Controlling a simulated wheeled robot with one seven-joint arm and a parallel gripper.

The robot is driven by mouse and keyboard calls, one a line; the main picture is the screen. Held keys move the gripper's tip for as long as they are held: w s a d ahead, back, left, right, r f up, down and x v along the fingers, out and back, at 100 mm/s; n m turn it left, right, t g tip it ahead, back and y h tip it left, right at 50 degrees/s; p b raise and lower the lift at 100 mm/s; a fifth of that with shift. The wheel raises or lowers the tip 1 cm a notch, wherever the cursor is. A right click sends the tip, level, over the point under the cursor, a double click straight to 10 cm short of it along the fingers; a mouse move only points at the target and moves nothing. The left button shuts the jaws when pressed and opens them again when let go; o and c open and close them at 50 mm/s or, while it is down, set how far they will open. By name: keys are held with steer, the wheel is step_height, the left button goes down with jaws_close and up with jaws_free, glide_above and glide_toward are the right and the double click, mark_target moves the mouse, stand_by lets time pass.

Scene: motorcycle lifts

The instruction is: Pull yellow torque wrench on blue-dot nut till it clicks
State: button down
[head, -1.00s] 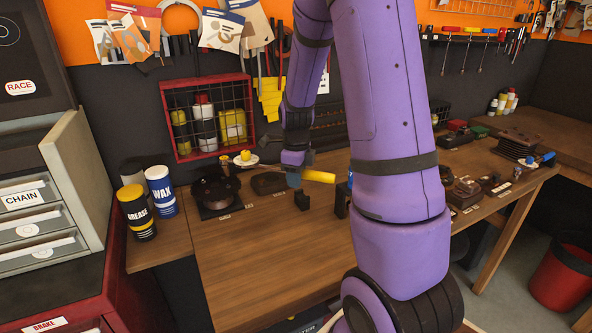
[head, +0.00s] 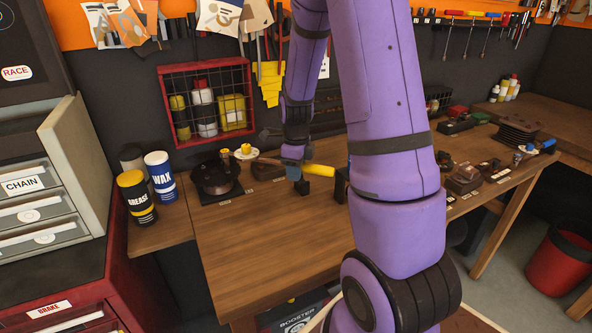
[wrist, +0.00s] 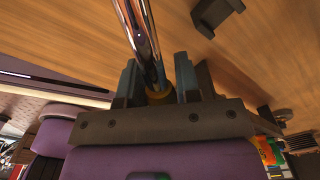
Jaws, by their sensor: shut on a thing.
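The torque wrench's yellow handle (head: 319,170) sticks out to the right of my gripper (head: 293,168), above the back of the wooden bench. In the wrist view my gripper (wrist: 160,88) is shut around the wrench, with one blue finger on each side. The wrench's chrome shaft (wrist: 140,38) runs up and away from the fingers. In the head view a thin shaft seems to lead left from my gripper toward a pale disc with a yellow top (head: 245,151). I cannot make out a blue-dot nut or the wrench's head end.
A dark round part (head: 217,177) on a black base stands left on the bench (head: 260,240). Grease (head: 137,197) and wax (head: 161,178) cans stand at the left edge. The front bench area is clear.

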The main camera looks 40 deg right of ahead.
steer(key=shift+f, duration=0.8)
stand_by(1.9)
steer(key=shift+s+a+m, duration=0.35)
steer(key=shift+a+m, duration=0.1)
steer(key=shift+a, duration=0.45)
steer(key=shift+s+a+m, duration=0.35)
steer(key=shift+a+m, duration=0.15)
steer(key=shift+a, duration=0.35)
steer(key=shift+s+a+m, duration=0.35)
steer(key=shift+a+m, duration=0.1)
steer(key=shift+a, duration=0.45)
steer(key=shift+s+a+m, duration=0.15)
steer(key=shift+a+m, duration=0.6)
steer(key=shift+a, duration=0.65)
steer(key=shift+s+a+m, duration=0.15)
steer(key=shift+a+m, duration=0.6)
steer(key=shift+a, duration=0.6)
steer(key=shift+a, duration=0.1)
steer(key=shift+w+a+m, duration=0.2)
steer(key=shift+a+m, duration=0.5)
steer(key=shift+a, duration=0.65)
steer(key=shift+w+a+m, duration=0.15)
steer(key=shift+a+m, duration=0.55)
steer(key=shift+a, duration=0.6)
